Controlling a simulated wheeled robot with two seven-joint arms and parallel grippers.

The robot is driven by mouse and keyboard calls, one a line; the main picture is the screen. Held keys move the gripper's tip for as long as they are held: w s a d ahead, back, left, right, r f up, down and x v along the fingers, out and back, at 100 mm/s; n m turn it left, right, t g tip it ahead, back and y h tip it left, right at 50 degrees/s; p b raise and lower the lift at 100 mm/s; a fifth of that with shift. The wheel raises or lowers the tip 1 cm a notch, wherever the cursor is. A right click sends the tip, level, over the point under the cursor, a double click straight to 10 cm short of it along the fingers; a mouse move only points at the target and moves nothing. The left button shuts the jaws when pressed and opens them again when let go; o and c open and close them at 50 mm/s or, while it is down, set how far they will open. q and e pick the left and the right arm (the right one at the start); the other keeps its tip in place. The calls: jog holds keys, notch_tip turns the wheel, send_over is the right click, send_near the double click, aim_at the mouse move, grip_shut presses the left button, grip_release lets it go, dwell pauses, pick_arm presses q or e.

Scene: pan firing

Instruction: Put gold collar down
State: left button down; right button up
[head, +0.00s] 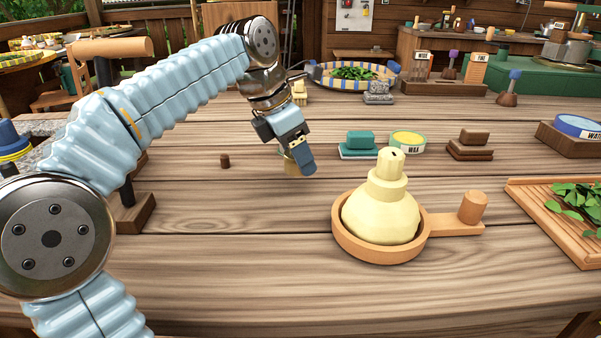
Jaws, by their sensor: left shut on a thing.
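My left gripper (298,160) comes in from the left and points down over the middle of the wooden table. It is shut on the gold collar (289,166), a small gold ring mostly hidden behind the fingers. The collar is at or just above the table top; I cannot tell whether it touches. My right gripper is not in view.
A cream, bottle-shaped piece (382,213) sits in a wooden pan (350,247) at front right. A small brown peg (225,161) stands left of my gripper. Teal blocks (360,144), a green-yellow tin (408,141) and brown blocks (470,145) lie to the right.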

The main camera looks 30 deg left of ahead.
aim_at(307, 185)
pick_arm(q)
jog(key=shift+w+f, duration=0.2)
jog(key=shift+f, duration=0.05)
jog(key=shift+w+f+b, duration=0.15)
jog(key=shift+f+b, duration=0.1)
jog(key=shift+f, duration=0.65)
jog(key=shift+w+f+b, duration=0.1)
jog(key=shift+f+b, duration=0.15)
jog(key=shift+f, duration=0.65)
jog(key=shift+f, duration=0.1)
jog(key=shift+c, duration=2)
grip_release()
jog(key=shift+f, duration=0.1)
jog(key=shift+r, duration=0.35)
jog(key=p+v, duration=0.3)
jog(key=v, duration=0.8)
jog(key=shift+s+a+r, duration=0.15)
jog(key=shift+a+r, duration=0.05)
jog(key=shift+r, duration=0.1)
